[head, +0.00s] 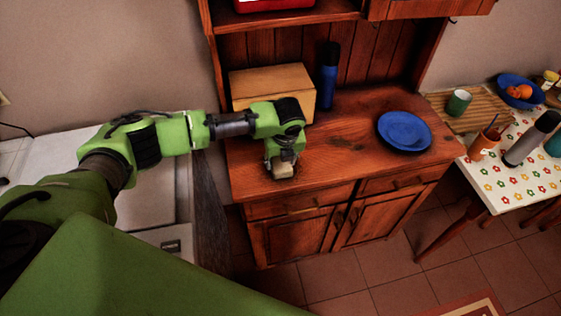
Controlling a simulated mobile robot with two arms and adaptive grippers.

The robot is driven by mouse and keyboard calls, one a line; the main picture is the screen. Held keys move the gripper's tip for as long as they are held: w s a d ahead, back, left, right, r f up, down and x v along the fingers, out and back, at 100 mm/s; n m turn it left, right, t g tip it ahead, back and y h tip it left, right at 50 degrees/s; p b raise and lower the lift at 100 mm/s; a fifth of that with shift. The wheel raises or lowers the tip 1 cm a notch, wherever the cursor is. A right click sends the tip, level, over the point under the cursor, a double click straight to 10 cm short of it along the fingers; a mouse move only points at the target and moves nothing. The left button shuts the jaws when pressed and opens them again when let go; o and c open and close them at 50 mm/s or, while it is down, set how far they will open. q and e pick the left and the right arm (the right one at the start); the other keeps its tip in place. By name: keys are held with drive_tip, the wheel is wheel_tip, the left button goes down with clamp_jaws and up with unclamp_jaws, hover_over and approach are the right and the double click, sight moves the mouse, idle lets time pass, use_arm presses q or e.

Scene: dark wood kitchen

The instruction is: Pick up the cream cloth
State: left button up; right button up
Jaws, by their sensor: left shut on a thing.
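My left gripper (283,167) points down over the left front of the dark wood cabinet top (345,165). It is shut on the cream cloth (283,171), a small pale piece that shows just below the fingers. The fingers and the gripper body hide part of the cloth. I cannot tell whether the cloth touches the wood or hangs just above it. My right gripper is not in view.
A wooden box (270,82) stands behind the gripper, with a blue bottle (329,76) beside it. A blue plate (404,131) lies on the right of the cabinet top. A flowered table (510,180) with several items stands at the right.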

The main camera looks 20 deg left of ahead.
use_arm(q)
drive_tip(key=shift+w+r, duration=0.1)
drive_tip(key=shift+r, duration=0.15)
wheel_tip(320, 180, up, 2)
drive_tip(key=shift+r+b, duration=0.15)
drive_tip(key=shift+b, duration=0.75)
drive_tip(key=s+r, duration=0.1)
drive_tip(key=s+d+r, duration=0.1)
drive_tip(key=r, duration=0.1)
drive_tip(key=s+r, duration=0.2)
drive_tip(key=shift+d+r+b, duration=0.15)
drive_tip(key=shift+d+b, duration=0.1)
drive_tip(key=shift+b, duration=0.1)
drive_tip(key=s+d+r+b, duration=0.1)
drive_tip(key=s+d+r, duration=0.2)
drive_tip(key=s, duration=0.6)
drive_tip(key=shift+b+v, duration=0.3)
drive_tip(key=shift+v, duration=0.65)
drive_tip(key=shift+a, duration=0.1)
drive_tip(key=shift+o, duration=1.3)
drive_tip(key=c, duration=0.3)
